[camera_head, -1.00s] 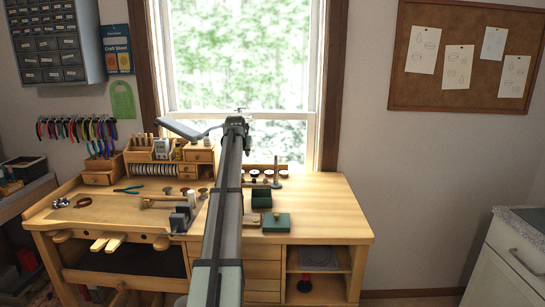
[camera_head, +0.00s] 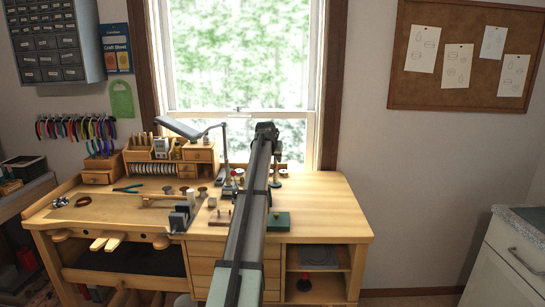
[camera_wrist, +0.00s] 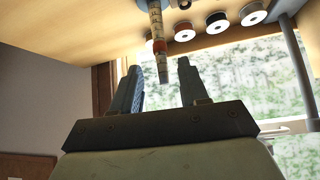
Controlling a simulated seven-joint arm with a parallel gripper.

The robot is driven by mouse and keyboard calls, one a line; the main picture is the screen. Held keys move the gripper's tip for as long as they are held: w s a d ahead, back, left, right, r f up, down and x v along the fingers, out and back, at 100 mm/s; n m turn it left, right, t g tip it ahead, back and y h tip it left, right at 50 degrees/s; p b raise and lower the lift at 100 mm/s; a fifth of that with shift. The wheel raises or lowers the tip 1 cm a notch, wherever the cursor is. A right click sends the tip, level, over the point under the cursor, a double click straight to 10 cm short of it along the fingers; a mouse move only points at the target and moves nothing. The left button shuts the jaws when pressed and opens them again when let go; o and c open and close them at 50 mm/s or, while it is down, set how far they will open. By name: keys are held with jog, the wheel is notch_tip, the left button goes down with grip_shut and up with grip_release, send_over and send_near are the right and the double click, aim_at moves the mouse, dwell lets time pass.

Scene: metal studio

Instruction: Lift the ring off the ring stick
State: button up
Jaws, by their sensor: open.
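In the wrist view, the ring stick (camera_wrist: 155,22) is a slim rod with pale and brownish bands, its base at the top edge of the picture. A darker orange-brown band around its middle may be the ring (camera_wrist: 158,47), but I cannot tell it clearly from the stick's markings. My gripper (camera_wrist: 158,56) is open, with the stick's free end showing in the gap between the two fingers. Neither finger visibly touches it, and its exact depth is unclear. In the head view, my arm hides the stick and the gripper's fingers.
Several spools with pale rims (camera_wrist: 217,22) stand in a row beside the stick. A grey post (camera_wrist: 299,65) rises at the right of the wrist view. In the head view, a desk lamp (camera_head: 178,129) stands left of my arm and a green box (camera_head: 278,222) right of it.

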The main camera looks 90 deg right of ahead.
aim_at(275, 163)
jog(key=shift+x, duration=3)
jog(key=shift+d, duration=0.1)
jog(key=shift+c, duration=0.3)
jog(key=c, duration=0.6)
jog(key=shift+r, duration=0.1)
jog(key=shift+c, duration=0.6)
jog(key=shift+r, duration=0.15)
jog(key=shift+r, duration=1.2)
jog(key=shift+r, duration=0.15)
jog(key=shift+r, duration=1.2)
jog(key=shift+r, duration=0.15)
